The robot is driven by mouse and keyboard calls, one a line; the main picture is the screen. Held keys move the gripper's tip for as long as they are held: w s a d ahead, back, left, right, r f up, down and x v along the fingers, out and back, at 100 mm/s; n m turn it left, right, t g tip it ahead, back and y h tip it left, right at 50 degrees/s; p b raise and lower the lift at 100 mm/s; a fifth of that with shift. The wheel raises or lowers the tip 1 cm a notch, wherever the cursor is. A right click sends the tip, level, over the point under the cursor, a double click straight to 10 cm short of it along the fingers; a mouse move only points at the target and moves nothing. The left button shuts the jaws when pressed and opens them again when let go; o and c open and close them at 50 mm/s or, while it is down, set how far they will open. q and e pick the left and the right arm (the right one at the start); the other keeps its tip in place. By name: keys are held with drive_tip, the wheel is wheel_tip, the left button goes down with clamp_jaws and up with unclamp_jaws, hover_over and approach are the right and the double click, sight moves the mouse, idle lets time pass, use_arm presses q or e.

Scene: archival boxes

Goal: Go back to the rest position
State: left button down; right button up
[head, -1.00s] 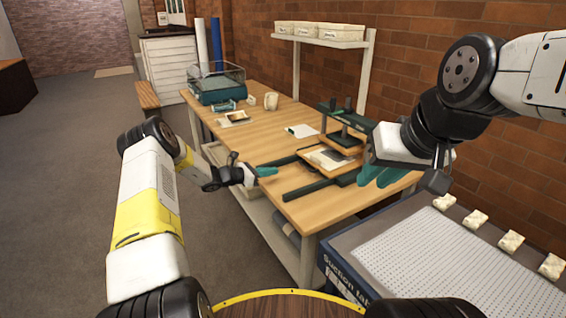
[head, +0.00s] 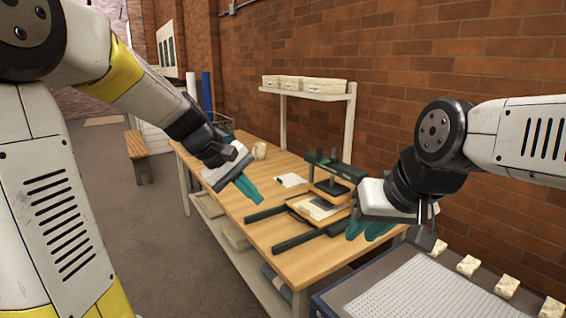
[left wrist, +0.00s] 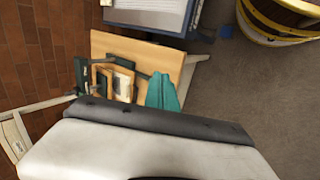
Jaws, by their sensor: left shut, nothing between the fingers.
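My left gripper (head: 249,189) is raised above the left part of the wooden table (head: 268,232) in the head view, its teal fingers together and empty. In the left wrist view its teal fingers (left wrist: 162,92) are together, with the table (left wrist: 145,45) beneath. My right gripper (head: 368,228) is at the right, near the table's right end. Its teal fingers point down and left and look spread apart, with nothing seen between them.
A white shelf (head: 318,93) with several boxes stands behind. The suction table (head: 415,292) is at the lower right. A bench (head: 136,146) stands at the far left.

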use_arm(q)
drive_tip(key=s+a+r+m+t+y, duration=0.1)
drive_tip(key=s+a+m+y, duration=0.1)
drive_tip(key=s, duration=0.6)
drive_tip(key=s+a+r+m+t+y, duration=0.1)
drive_tip(key=s+a+m, duration=0.3)
drive_tip(key=s, duration=0.5)
drive_tip(key=shift+s+a+m+t+y, duration=0.2)
drive_tip(key=shift+a+m+t+y, duration=0.1)
drive_tip(key=shift+a+t+y, duration=0.25)
